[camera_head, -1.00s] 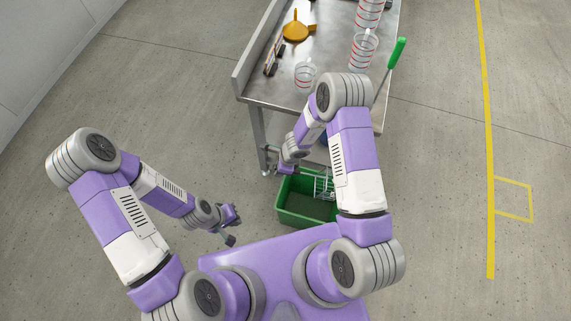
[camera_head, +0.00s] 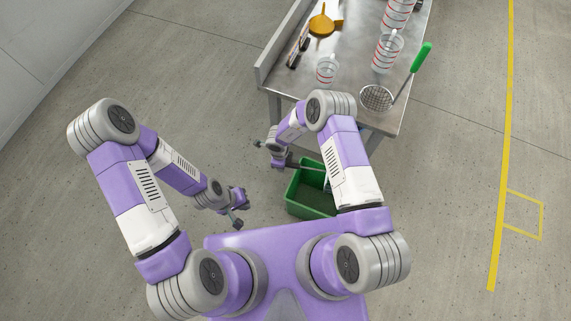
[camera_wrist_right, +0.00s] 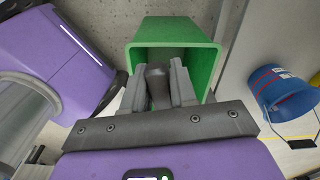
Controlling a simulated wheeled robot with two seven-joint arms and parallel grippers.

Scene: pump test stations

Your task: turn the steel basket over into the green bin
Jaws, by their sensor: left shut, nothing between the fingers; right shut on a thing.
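The green bin (camera_head: 303,198) stands on the floor in front of the table, its right part hidden by my right arm. It also shows in the right wrist view (camera_wrist_right: 214,62), straight ahead of the fingers. My right gripper (camera_wrist_right: 158,92) is shut on a dark grey grip, which I take for the handle of the steel basket (camera_wrist_right: 157,82). The basket's body is almost wholly hidden in both views, so its tilt and contents cannot be told. My left gripper (camera_head: 238,211) is shut and empty, left of the bin, above the floor.
A blue bucket (camera_wrist_right: 288,95) shows at right in the wrist view. Floor left of the bin is clear.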

